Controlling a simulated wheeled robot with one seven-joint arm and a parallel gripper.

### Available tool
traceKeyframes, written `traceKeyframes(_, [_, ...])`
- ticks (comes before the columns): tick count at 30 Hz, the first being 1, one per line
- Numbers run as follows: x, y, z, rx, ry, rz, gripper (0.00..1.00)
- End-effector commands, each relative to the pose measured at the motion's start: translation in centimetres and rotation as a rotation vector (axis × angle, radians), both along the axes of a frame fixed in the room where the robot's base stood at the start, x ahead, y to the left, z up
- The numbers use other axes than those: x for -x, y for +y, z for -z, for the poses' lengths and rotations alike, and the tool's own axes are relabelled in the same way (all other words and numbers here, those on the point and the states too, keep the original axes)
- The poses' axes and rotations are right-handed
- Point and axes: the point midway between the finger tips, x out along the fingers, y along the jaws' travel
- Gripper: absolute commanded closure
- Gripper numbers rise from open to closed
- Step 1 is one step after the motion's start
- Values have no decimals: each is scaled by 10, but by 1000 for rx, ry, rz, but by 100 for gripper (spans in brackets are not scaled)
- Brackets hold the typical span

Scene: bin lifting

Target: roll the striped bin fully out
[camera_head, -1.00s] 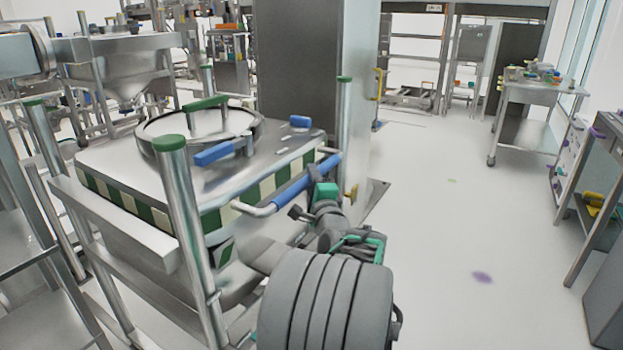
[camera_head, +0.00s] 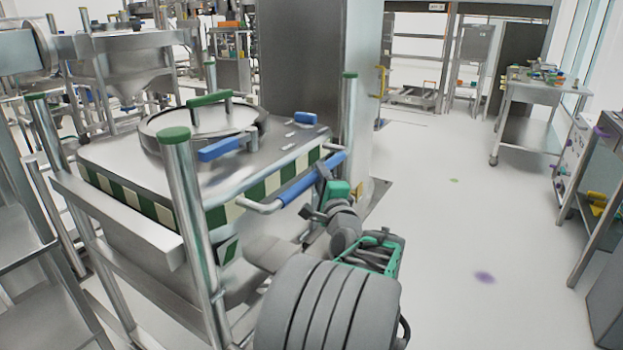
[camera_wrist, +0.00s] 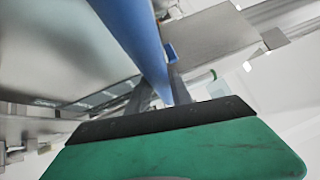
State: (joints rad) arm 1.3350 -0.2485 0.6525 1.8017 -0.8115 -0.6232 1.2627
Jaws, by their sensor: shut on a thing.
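The striped bin (camera_head: 150,213) is a steel box with a green and cream striped band and a round lid (camera_head: 205,125) with a green handle. It stands between steel posts with green caps at the left. A blue bar handle (camera_head: 312,180) runs along its right side. My gripper (camera_head: 325,180) is shut on the blue handle near its middle. In the wrist view the blue handle (camera_wrist: 140,40) passes between the fingers, above my green gripper body. The fingertips are partly hidden by the handle. The bin's lower part and wheels are mostly hidden by my arm.
A steel post (camera_head: 176,190) stands at the bin's front corner, and a large steel column (camera_head: 310,70) stands behind it. A steel cart (camera_head: 535,120) and shelving are at the right.

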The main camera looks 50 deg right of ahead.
Motion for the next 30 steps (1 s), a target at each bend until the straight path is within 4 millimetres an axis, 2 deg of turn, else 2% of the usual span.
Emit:
traceKeyframes(1, [8,-5,2,0,1,17,100])
traceKeyframes(7, [7,-5,0,2,2,17,100])
traceKeyframes(8, [6,-4,0,3,1,16,73])
traceKeyframes(15, [1,0,-1,2,1,3,53])
traceKeyframes(24, [4,2,0,1,1,4,52])
traceKeyframes(30, [32,22,4,2,1,10,52])
